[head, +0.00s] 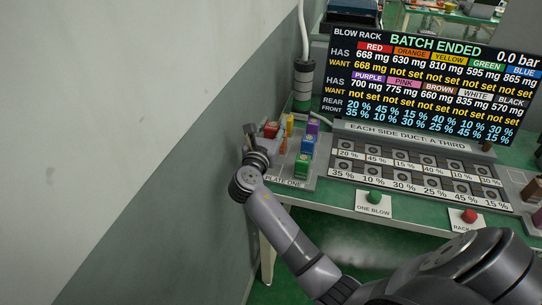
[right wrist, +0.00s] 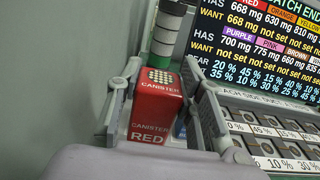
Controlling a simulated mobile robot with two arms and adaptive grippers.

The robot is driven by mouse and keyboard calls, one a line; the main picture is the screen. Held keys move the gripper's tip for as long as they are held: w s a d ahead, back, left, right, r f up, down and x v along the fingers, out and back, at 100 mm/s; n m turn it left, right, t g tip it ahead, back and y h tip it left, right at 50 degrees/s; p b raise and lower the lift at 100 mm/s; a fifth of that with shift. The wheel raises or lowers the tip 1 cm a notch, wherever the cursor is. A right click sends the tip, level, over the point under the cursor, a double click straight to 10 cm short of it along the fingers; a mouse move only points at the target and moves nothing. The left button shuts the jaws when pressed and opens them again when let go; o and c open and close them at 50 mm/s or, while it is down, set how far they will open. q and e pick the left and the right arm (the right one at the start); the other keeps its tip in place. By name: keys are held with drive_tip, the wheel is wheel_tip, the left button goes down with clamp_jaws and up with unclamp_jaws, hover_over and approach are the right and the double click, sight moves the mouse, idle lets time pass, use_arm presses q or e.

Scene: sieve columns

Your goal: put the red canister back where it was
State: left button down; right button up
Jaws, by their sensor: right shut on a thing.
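The red canister (head: 271,129) is at the left end of the rack, by the wall, at the far left of the row of canisters. It also fills the middle of the right wrist view (right wrist: 155,115), upright, with a perforated pale top and a "CANISTER RED" label. My right gripper (head: 260,142) is shut on it, with one finger on each side. In the right wrist view the fingers (right wrist: 163,92) flank the canister. Its base is hidden, so I cannot tell whether it touches the plate. My left gripper is not in view.
Yellow (head: 290,122), purple (head: 313,127), blue (head: 308,145) and green (head: 302,168) canisters stand close on the right. A pipe column (head: 303,80) rises behind. The display (head: 430,85) reads "BATCH ENDED". A wall (head: 150,130) is close on the left.

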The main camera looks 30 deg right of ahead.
wheel_tip(320, 180, down, 9)
drive_tip(key=shift+f+b, duration=0.1)
drive_tip(key=shift+b, duration=0.55)
drive_tip(key=shift+f, duration=0.35)
drive_tip(key=shift+f, duration=0.2)
drive_tip(key=o, duration=1.3)
drive_tip(key=shift+c, duration=0.2)
